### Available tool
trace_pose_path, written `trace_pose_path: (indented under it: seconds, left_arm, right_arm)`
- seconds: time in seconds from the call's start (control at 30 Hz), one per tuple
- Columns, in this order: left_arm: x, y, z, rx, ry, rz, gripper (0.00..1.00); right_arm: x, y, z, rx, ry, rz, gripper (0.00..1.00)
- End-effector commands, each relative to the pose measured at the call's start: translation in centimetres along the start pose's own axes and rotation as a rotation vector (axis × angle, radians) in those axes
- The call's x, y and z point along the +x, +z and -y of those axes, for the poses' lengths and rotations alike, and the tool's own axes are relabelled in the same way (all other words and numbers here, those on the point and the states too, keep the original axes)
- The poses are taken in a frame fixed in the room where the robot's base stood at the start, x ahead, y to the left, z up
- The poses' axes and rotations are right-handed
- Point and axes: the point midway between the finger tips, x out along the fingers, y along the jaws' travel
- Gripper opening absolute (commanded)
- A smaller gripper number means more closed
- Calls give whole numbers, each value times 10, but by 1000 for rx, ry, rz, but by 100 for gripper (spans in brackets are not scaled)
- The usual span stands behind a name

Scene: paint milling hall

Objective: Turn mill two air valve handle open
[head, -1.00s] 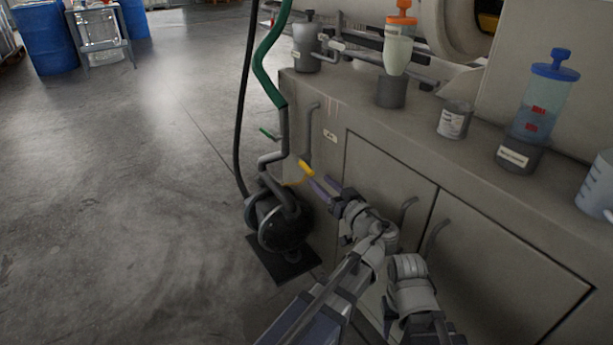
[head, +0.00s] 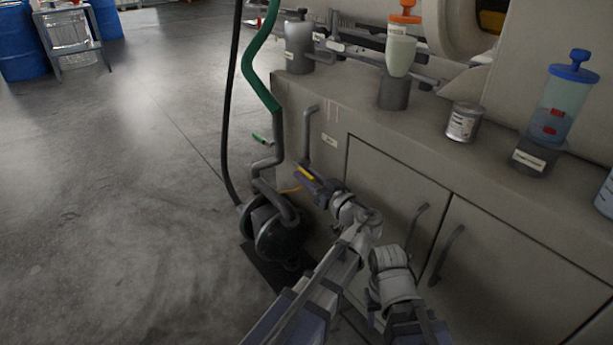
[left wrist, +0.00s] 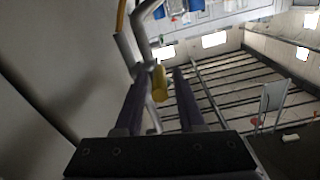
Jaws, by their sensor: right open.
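A yellow valve handle (head: 306,173) is near the left front corner of the grey machine cabinet, close to the bent grey pipe. My left gripper (head: 312,180) has its purple fingers around it. In the left wrist view the yellow handle (left wrist: 158,82) lies between the fingertips, closer to the left finger, with a narrow gap on the right. The left fingers look apart, not clamped. My right gripper (head: 372,300) is low in front of the cabinet doors, open and away from the handle; its fingers are mostly hidden.
A dark pump (head: 280,240) and green hose (head: 257,70) stand at the cabinet's left end. A small green lever (head: 262,138) is by the pipe. A can (head: 463,122) and several containers stand on the cabinet ledge (head: 430,135). Door handles (head: 447,255) stick out.

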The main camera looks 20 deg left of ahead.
Motion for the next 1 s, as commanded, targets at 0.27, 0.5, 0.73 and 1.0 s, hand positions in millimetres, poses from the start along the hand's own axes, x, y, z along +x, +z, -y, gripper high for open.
trace_pose_path:
  seconds: [0.27,0.5,0.73,1.0]
  left_arm:
    - [0,0,0,0,0,0,6]
    - [0,0,0,0,0,0,0]
    - [0,0,0,0,0,0,0]
    - [0,0,0,0,0,0,0]
  right_arm:
    - [0,0,0,0,0,0,50]
    - [0,0,0,0,0,0,50]
    - [0,0,0,0,0,0,50]
    - [0,0,0,0,0,0,50]
